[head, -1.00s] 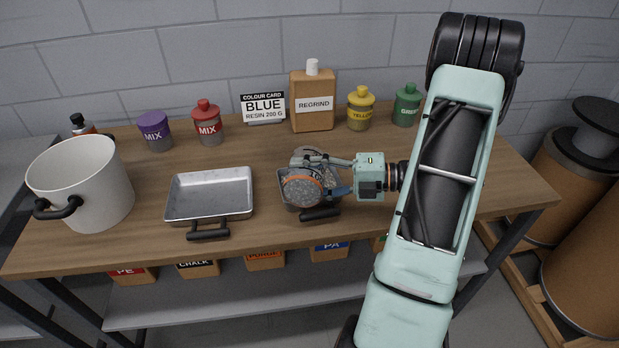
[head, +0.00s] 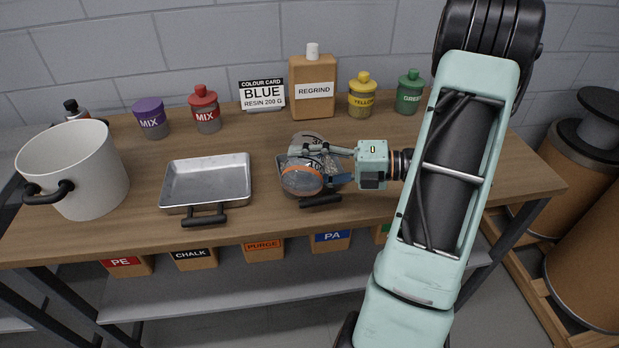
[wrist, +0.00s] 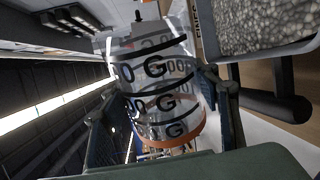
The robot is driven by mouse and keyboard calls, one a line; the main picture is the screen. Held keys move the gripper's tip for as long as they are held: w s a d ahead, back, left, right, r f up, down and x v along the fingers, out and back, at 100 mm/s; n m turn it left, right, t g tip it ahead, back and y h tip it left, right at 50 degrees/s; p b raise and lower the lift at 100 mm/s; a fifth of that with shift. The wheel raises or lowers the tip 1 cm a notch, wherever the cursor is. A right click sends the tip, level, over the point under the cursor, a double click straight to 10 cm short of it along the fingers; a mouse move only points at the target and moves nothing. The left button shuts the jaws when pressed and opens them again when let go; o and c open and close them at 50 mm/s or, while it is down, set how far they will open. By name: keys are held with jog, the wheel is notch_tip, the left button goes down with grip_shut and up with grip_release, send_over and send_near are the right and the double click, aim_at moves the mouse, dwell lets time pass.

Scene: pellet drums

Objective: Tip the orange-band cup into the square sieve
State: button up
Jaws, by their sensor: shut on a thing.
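The orange-band cup (head: 302,181) is clear, with black lettering and an orange rim. My gripper (head: 316,166) is shut on its sides and holds it tipped over, its orange mouth toward the front of the bench. It is above the square sieve (head: 322,193), a small grey square pan with a black handle, which it partly hides. In the wrist view the cup (wrist: 160,95) looks clear, with no pellets seen in it. Grey pellets lie in the sieve (wrist: 262,57) beside it in that view.
A shallow metal tray (head: 180,209) stands left of the sieve, and a white pot (head: 80,175) is at the far left. Bare bench lies between tray and sieve.

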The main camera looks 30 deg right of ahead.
jog(key=shift+f+n+b, duration=0.3)
jog(key=shift+f+b, duration=0.15)
jog(key=shift+f, duration=0.05)
jog(key=shift+a+r, duration=0.1)
jog(key=shift+r, duration=0.25)
jog(key=shift+s, duration=0.1)
